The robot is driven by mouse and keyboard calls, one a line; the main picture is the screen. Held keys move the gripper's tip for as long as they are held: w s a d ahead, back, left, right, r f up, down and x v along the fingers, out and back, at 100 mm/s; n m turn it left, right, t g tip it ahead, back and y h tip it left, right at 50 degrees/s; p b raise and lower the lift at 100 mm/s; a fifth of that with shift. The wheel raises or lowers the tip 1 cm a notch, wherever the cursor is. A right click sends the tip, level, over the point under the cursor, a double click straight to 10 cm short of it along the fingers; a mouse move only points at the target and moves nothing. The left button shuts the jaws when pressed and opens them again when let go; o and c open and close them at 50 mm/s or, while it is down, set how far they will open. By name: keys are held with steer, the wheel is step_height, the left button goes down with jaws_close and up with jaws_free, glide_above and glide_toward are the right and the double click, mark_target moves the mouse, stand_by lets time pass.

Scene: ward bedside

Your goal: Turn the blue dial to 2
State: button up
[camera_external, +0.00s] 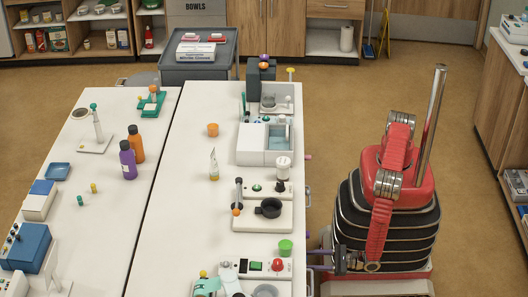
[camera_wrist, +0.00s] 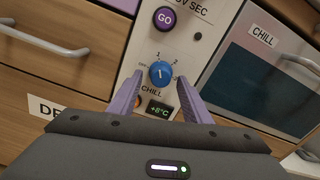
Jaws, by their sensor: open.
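The blue dial (camera_wrist: 160,73) is on a pale panel in the wrist view, with a white pointer line on its face. The line points roughly up, near a mark that looks like 1; the small mark at its upper right may be 2. My gripper (camera_wrist: 159,79) is open, its purple fingers on the left and right of the dial, with a gap on each side; I cannot tell if the tips reach its depth. In the external view my gripper (camera_external: 321,259) is low at the table's right side. The dial is hidden there.
A purple GO button (camera_wrist: 165,18) sits above the dial, and a +8°C display (camera_wrist: 159,108) below it. Drawers with a handle (camera_wrist: 45,42) are at left, a CHILL door (camera_wrist: 262,75) with a handle at right. The white table (camera_external: 185,140) carries many objects.

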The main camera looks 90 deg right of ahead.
steer(key=shift+w, duration=0.3)
steer(key=shift+c, duration=0.2)
steer(key=c, duration=1)
steer(key=shift+m, duration=0.4)
steer(key=m, duration=1.1)
steer(key=shift+a, duration=0.1)
